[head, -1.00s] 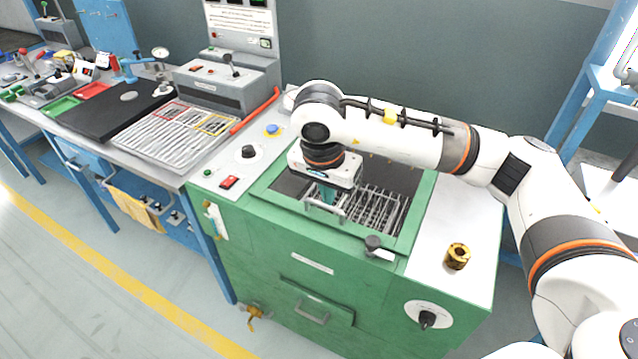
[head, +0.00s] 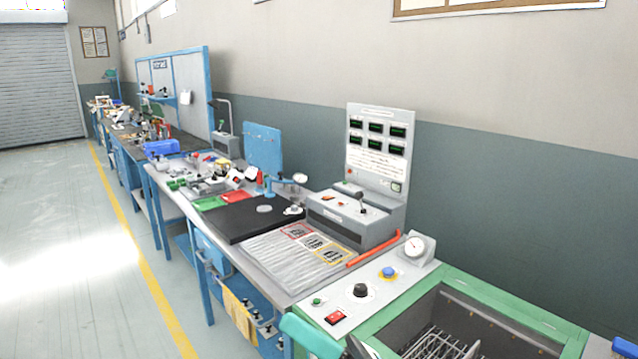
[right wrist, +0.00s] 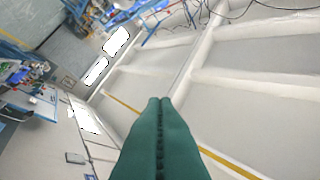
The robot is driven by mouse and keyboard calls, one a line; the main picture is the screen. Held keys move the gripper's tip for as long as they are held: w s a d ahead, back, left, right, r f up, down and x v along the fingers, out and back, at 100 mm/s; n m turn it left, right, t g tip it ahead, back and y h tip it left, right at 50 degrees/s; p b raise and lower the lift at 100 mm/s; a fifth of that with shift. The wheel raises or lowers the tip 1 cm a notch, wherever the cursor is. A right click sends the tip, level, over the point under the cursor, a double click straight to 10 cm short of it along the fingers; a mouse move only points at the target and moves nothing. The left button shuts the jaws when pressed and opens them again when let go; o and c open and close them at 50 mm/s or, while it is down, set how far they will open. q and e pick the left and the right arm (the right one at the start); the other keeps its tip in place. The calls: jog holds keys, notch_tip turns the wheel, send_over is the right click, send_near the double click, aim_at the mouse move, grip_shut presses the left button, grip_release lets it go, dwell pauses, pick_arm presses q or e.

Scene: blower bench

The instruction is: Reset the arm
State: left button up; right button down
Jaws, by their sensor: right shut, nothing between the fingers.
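My right gripper (head: 292,323) comes in at the bottom edge of the head view, with only its teal fingers and a dark part behind them showing. It is in front of the green machine's near left corner. In the right wrist view its teal fingers (right wrist: 160,104) are pressed together with nothing between them, and they point into open room. The rest of my right arm is out of the head view. My left gripper is not in view.
The green machine (head: 480,280) has an open top with a wire basket (head: 440,345) inside. Left of it stands a grey control unit (head: 350,218), a striped mat (head: 285,262) and a black board (head: 240,217). Floor left of the benches is clear.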

jog(key=w+d+f+m+t+h, duration=0.4)
jog(key=d+m+t+h, duration=0.3)
jog(key=m, duration=0.5)
jog(key=w+d+f+m+t+h, duration=0.3)
jog(key=d+m+t+h, duration=0.25)
jog(key=m+h, duration=0.5)
jog(key=s+d+f+m+g+h, duration=0.1)
jog(key=d+f+m+g+h, duration=0.35)
jog(key=f+m, duration=0.6)
jog(key=s+d+f+m+g, duration=0.35)
jog(key=s+f+g, duration=0.25)
jog(key=s+f, duration=0.4)
jog(key=s+d+f+m+g, duration=0.2)
jog(key=s+f+m+g, duration=0.2)
jog(key=s+f+g, duration=0.6)
notch_tip(320, 180, down, 25)
jog(key=s+t, duration=0.2)
jog(key=s+d+f, duration=0.2)
jog(key=s+f, duration=1.3)
jog(key=s, duration=0.1)
jog(key=shift+s+d+f+n+g+h, duration=0.25)
jog(key=shift+d+n+g+h, duration=0.05)
jog(key=shift+d+n+g, duration=0.1)
